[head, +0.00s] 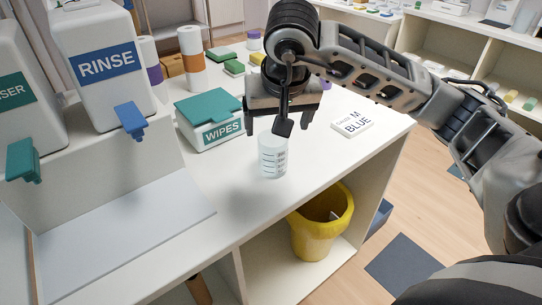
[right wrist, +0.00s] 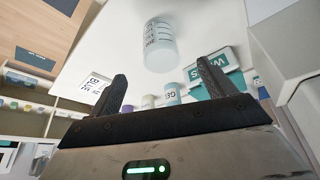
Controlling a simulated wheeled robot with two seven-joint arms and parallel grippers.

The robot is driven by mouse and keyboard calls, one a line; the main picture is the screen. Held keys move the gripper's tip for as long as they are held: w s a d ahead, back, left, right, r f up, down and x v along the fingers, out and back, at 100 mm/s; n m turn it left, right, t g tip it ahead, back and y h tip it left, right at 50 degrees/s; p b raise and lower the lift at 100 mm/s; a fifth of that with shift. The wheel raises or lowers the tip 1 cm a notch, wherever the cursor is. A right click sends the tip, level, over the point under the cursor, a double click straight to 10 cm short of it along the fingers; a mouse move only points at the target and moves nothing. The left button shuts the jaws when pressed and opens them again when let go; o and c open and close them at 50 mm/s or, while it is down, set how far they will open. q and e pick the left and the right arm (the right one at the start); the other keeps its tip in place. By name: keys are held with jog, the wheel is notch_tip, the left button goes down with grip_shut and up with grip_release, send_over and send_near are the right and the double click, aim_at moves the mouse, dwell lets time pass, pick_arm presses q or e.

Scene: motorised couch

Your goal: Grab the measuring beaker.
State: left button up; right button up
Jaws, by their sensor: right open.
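The measuring beaker (head: 272,158) is a translucent, whitish cup with dark graduation marks. It stands upright on the white counter, just below my right gripper (head: 280,126) in the head view. My right gripper is open and empty, its two fingers apart. In the right wrist view the beaker (right wrist: 160,47) shows beyond the spread fingertips (right wrist: 163,70), apart from them. The arm comes in from the right. My left gripper is in neither view.
A wipes box (head: 210,118) with a teal lid stands left of the beaker. A RINSE dispenser (head: 105,65) is farther left. A BLUE card (head: 353,124) lies to the right. A yellow bin (head: 321,225) sits below the counter. The counter before the beaker is clear.

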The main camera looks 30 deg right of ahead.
aim_at(273, 151)
jog(key=x, duration=0.7)
jog(key=shift+f, duration=0.2)
jog(key=shift+w+p+x, duration=0.15)
jog(key=shift+p+x, duration=0.2)
jog(key=shift+x, duration=1.05)
jog(key=shift+w+p+x, duration=0.1)
jog(key=shift+p+x, duration=0.2)
jog(key=shift+x, duration=1.05)
jog(key=shift+d+r, duration=0.1)
jog(key=shift+d, duration=0.05)
jog(key=c, duration=1.1)
